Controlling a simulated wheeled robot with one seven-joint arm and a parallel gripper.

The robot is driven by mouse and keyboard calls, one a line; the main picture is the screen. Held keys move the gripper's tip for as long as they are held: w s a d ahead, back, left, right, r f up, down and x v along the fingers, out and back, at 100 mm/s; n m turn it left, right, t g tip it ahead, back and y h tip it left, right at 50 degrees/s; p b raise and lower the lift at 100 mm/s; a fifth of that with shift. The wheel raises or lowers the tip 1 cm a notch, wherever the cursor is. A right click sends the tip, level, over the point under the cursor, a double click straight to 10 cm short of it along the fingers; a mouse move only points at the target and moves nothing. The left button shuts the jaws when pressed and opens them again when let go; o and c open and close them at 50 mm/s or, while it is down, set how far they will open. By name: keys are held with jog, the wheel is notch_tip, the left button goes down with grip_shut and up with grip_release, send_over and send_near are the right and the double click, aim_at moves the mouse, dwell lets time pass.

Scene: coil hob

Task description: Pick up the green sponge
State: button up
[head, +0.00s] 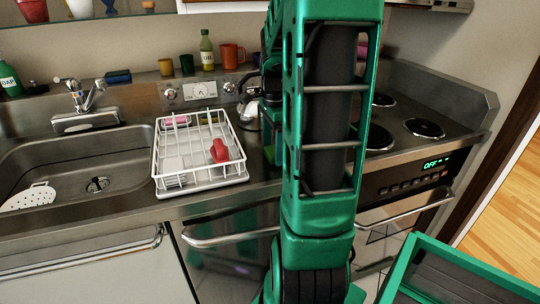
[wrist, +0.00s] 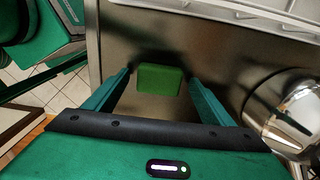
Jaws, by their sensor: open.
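The green sponge (wrist: 159,79) lies on the steel counter in the wrist view, a small green block. My gripper (wrist: 160,85) is open, with one teal finger to the left of the sponge and one to the right. There is a gap between the sponge and each finger, and nothing is held.
A white dish rack (head: 200,152) with a red item (head: 219,151) stands on the counter; its edge shows at the top of the wrist view. A shiny metal kettle (wrist: 292,110) is close on the right. The sink (head: 85,165) is left, the coil hob (head: 424,128) right.

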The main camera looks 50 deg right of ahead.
aim_at(271, 151)
jog(key=shift+f, duration=0.15)
jog(key=c, duration=1.2)
jog(key=shift+c, duration=0.2)
jog(key=shift+r, duration=0.5)
jog(key=r, duration=0.2)
jog(key=a+r, duration=0.1)
jog(key=shift+r, duration=0.4)
jog(key=a+r, duration=0.6)
jog(key=a, duration=0.4)
jog(key=shift+a+r, duration=0.15)
jog(key=shift+a, duration=0.2)
